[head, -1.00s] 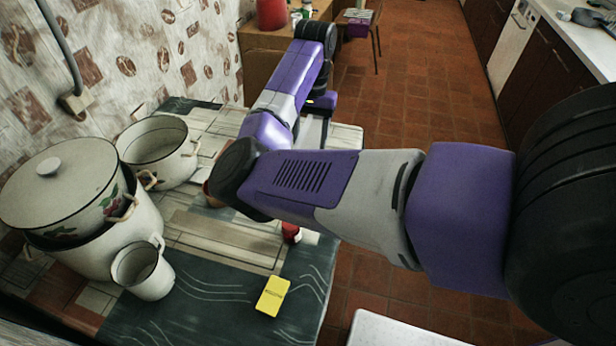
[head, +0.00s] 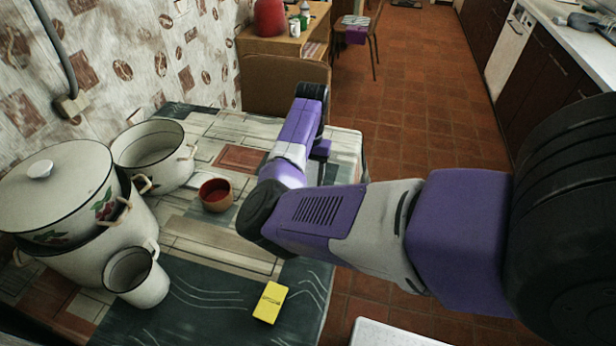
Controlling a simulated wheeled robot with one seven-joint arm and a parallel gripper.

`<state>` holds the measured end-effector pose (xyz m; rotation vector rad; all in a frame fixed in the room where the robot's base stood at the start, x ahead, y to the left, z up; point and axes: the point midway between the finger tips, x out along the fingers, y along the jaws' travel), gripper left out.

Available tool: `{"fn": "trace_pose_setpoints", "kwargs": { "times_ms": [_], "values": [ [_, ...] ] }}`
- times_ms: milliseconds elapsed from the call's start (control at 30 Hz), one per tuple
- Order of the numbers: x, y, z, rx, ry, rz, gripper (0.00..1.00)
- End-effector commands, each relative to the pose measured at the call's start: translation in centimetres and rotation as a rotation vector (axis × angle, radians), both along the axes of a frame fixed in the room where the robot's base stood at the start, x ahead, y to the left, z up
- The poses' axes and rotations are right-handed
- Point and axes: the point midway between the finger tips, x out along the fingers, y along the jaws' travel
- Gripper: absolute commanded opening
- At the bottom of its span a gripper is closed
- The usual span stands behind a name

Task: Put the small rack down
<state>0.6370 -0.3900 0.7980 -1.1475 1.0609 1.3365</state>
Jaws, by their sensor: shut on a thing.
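The small rack cannot be made out; my arm covers the part of the table where its far end hangs. My gripper's fingers are hidden behind my own arm, so neither they nor anything in them shows. My wrist is low over the right edge of the patterned table (head: 225,245).
On the table's left are a wide enamel pot (head: 155,158), a large lidded pot (head: 60,195) and an enamel mug (head: 137,277). A wooden desk (head: 285,55) is behind.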

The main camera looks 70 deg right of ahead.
Motion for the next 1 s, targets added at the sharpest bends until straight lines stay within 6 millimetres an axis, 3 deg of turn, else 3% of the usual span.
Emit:
{"fn": "trace_pose_setpoints", "kwargs": {
  "times_ms": [300, 333, 433, 767, 1000],
  "values": [
    [0.0, 0.0, -0.3, 0.0, 0.001, 0.001, 0.08],
    [0.0, 0.0, -0.3, 0.0, 0.0, 0.001, 0.59],
    [0.0, 0.0, -0.3, 0.0, 0.0, 0.0, 0.77],
    [0.0, 0.0, -0.1, 0.0, 0.0, 0.0, 0.77],
    [0.0, -0.5, 2.7, -0.003, 0.0, -0.002, 0.77]
  ]
}}
